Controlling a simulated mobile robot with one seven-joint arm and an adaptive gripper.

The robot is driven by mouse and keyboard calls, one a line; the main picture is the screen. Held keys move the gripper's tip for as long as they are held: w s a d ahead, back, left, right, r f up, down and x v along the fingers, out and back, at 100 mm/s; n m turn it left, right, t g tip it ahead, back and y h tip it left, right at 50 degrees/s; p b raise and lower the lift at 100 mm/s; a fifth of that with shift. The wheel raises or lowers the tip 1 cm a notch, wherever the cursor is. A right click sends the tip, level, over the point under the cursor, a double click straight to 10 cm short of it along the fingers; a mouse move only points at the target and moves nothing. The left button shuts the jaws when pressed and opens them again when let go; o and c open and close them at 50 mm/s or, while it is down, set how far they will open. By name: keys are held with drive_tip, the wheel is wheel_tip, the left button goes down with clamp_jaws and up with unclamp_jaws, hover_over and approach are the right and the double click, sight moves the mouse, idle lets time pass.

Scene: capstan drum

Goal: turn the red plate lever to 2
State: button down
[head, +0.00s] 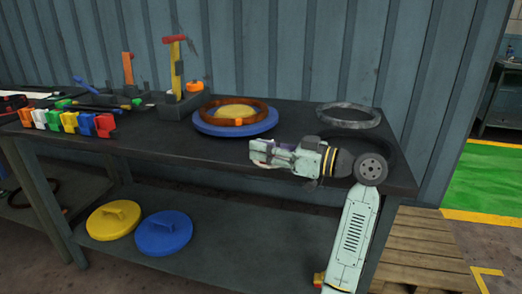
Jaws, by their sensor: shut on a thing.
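A yellow upright lever with a red top (174,39) stands on a dark block at the back of the bench. A red piece (105,125) ends the row of coloured pieces at the front left. I cannot tell which is the red plate lever, and no number marks are readable. My gripper (255,152) is at the bench's front edge, right of both and pointing left. Its jaws are closed, and what lies between them is too small or hidden to make out.
A brown ring lies on a blue disc (206,124) behind my gripper. A grey ring (349,106) lies at the back right. An orange lever (127,67) stands at the back left. Yellow (113,232) and blue (163,246) lids lie on the lower shelf. The bench front between the red piece and my gripper is clear.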

drive_tip(key=shift+d+g, duration=0.1)
drive_tip(key=shift+g, duration=0.2)
drive_tip(key=c, duration=1.4)
unclamp_jaws()
drive_tip(key=v, duration=1.2)
drive_tip(key=shift+f, duration=0.15)
